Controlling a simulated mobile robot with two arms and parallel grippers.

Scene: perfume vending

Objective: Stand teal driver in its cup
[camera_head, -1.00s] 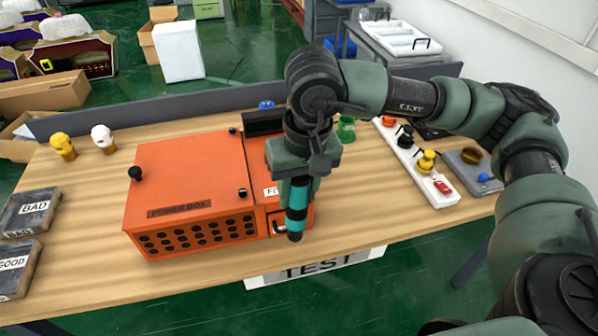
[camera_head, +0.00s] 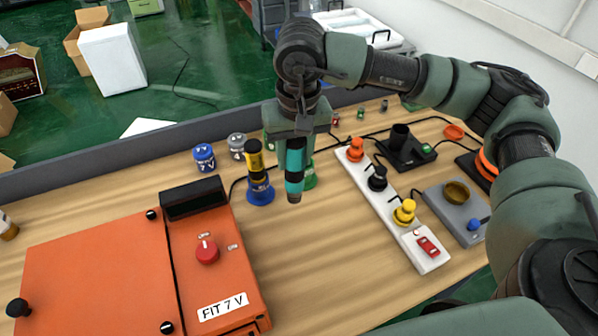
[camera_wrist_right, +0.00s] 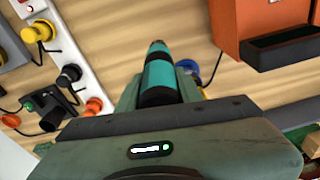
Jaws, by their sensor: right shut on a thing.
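My right gripper (camera_head: 291,133) is shut on the teal driver (camera_head: 295,168), a teal and black rod held upright with its tip down. The driver also shows in the right wrist view (camera_wrist_right: 159,75), sticking out from the gripper. A green cup (camera_head: 310,178) is just behind and right of the driver, partly hidden by it. A blue cup (camera_head: 260,191) stands to the left and holds a yellow and black driver (camera_head: 255,160). The teal driver looks apart from both cups. My left gripper is not in view.
The orange power box (camera_head: 105,262) stands at the left front with a red knob (camera_head: 207,250). A white strip with coloured plugs (camera_head: 385,200) runs along the right. Blue (camera_head: 204,158) and grey (camera_head: 237,146) pots stand behind. Bare table lies in front of the driver.

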